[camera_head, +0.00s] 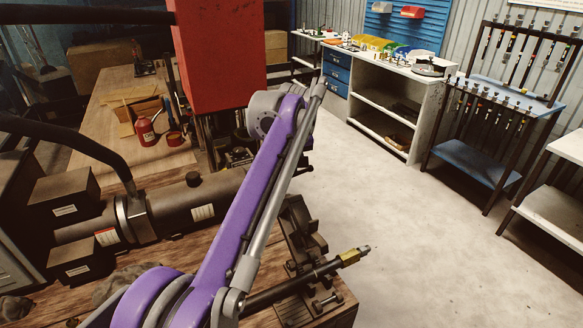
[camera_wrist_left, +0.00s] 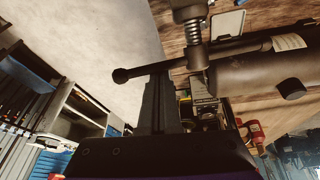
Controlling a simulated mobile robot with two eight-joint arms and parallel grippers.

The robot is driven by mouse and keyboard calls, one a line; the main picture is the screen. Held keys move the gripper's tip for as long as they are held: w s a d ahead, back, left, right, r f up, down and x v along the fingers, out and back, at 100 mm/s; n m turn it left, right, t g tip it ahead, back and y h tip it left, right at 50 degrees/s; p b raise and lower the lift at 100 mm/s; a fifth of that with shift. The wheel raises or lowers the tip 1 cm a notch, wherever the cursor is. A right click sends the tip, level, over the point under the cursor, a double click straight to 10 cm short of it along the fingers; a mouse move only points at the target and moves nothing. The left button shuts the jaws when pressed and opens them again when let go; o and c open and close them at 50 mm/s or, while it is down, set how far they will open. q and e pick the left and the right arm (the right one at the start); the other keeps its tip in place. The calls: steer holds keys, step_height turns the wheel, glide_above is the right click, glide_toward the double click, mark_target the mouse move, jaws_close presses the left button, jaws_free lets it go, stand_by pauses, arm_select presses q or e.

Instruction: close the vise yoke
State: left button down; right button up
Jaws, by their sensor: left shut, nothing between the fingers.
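My left gripper (camera_wrist_left: 158,78) shows in the left wrist view as a dark pair of fingers pressed together, with nothing between them. A dark bar with a ball end (camera_wrist_left: 123,75) passes close to the fingertips; I cannot tell whether they touch. A thick screw with a coil (camera_wrist_left: 190,14) stands beside the bar and looks like part of the vise. In the head view my purple left arm crosses the middle and hides much of the vise area. Dark vise hardware (camera_head: 301,232) shows on the bench end. The yoke cannot be made out clearly. My right gripper is not in view.
A dark hose with a brass fitting (camera_head: 349,257) sticks out past the bench end. A large dark cylinder (camera_head: 170,212) lies on the bench at left. A red block (camera_head: 220,55) stands behind my arm. The concrete floor (camera_head: 400,240) at right is clear.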

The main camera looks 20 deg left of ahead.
arm_select(q)
steer(key=s+d+r+t+y, duration=0.2)
steer(key=s+d+t+y, duration=0.4)
steer(key=s+d, duration=0.9)
steer(key=shift+d+m+y+p, duration=0.3)
steer(key=shift+d+y+p, duration=0.1)
steer(key=shift+d, duration=0.5)
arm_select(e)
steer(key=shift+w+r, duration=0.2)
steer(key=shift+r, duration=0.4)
arm_select(q)
steer(key=shift+s, duration=0.1)
steer(key=w+a+r+p, duration=0.2)
steer(key=w+r+p, duration=0.1)
steer(key=r, duration=0.1)
steer(key=s+d+r+b, duration=0.1)
steer(key=s+d, duration=0.5)
steer(key=s, duration=0.1)
steer(key=shift+d+r, duration=0.2)
steer(key=shift+r, duration=0.1)
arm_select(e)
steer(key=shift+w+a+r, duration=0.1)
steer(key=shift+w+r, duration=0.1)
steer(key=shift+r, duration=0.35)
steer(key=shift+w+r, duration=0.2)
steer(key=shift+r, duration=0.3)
